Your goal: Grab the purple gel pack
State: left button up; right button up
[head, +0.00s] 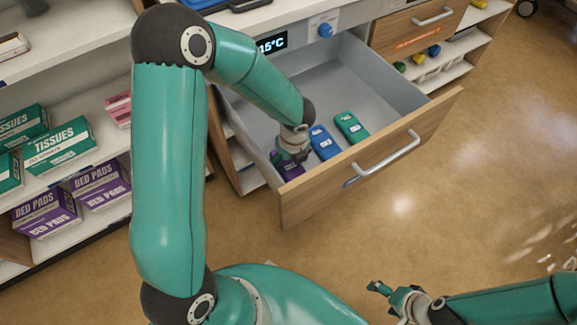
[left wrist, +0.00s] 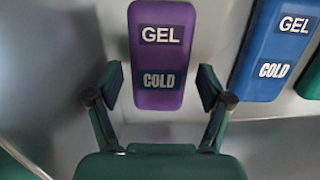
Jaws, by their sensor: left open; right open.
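The purple gel pack (head: 290,170) lies at the left end of the open drawer in the head view, partly hidden by my left gripper. In the left wrist view the purple gel pack (left wrist: 162,50) lies flat, labelled GEL and COLD. My left gripper (left wrist: 160,85) is open, with one finger on either side of the pack's near end and a small gap at each side. In the head view my left gripper (head: 293,150) is down inside the drawer. My right gripper (head: 388,294) is open and empty over the floor at the lower right.
A blue gel pack (head: 324,142) lies right beside the purple one, and a green gel pack (head: 351,127) lies further right. The drawer's wooden front (head: 320,190) with its handle is near. Shelves with tissue boxes (head: 58,146) and bed pads (head: 100,185) stand at left.

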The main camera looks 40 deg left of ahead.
pick_arm(q)
jog(key=shift+a+f, duration=0.15)
jog(key=shift+f, duration=0.6)
jog(key=shift+w+r, duration=0.1)
jog(key=c, duration=1.1)
